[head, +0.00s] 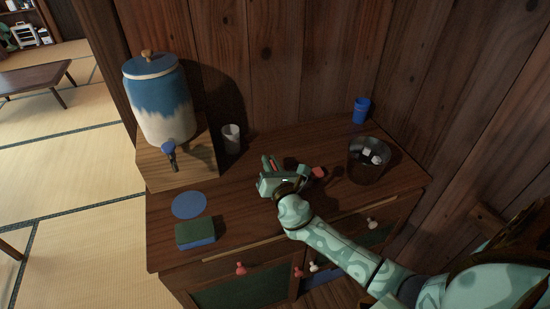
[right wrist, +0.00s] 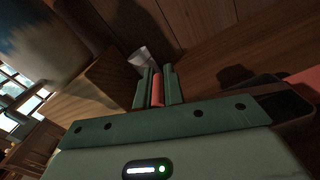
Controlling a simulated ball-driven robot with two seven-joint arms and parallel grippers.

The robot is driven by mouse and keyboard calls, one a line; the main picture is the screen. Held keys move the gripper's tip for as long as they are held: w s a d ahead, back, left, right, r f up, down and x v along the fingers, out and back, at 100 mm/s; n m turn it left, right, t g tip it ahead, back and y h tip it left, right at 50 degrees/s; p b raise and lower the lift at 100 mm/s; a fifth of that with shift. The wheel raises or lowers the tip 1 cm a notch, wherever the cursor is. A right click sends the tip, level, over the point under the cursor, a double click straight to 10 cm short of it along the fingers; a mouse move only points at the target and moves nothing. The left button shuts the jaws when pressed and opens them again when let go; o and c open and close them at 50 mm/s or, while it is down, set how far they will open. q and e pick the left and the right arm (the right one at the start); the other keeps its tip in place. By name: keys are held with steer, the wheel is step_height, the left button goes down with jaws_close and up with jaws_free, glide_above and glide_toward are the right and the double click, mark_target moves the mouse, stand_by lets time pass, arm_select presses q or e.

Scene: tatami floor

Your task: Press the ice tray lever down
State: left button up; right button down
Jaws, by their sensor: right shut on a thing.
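My right gripper (head: 269,172) is low over the middle of the cabinet top. In the right wrist view its two green fingers (right wrist: 156,88) are shut on a narrow red piece, which looks like the ice tray lever (right wrist: 157,93). That red piece also shows between the fingers in the head view (head: 267,162). A dark part of what looks like the tray (right wrist: 284,100) lies beside the gripper, with a coral end (head: 318,172). The gripper and wrist hide most of the tray, so I cannot tell how far the lever is down. My left gripper is out of view.
A blue and white dispenser (head: 160,110) stands on a wooden box (head: 196,158) at left. A pale cup (head: 231,138), blue cup (head: 361,110) and ice bucket (head: 364,170) stand nearby. A sponge (head: 195,235) and blue disc (head: 189,205) lie at front left.

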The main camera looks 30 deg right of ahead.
steer(key=shift+w+a+f+n+b, duration=0.1)
steer(key=shift+a+f+n+b, duration=0.1)
steer(key=shift+f+n, duration=0.45)
steer(key=shift+a+f+n+b, duration=0.2)
steer(key=shift+f+n, duration=0.4)
steer(key=shift+w+a+f+n+b, duration=0.1)
steer(key=shift+a+f+n+b, duration=0.1)
steer(key=shift+f+n, duration=0.45)
steer(key=shift+s+f, duration=0.1)
steer(key=c, duration=1.5)
jaws_free()
steer(key=p+v, duration=0.2)
steer(key=v, duration=1.4)
steer(key=shift+s, duration=0.15)
steer(key=shift+f, duration=0.1)
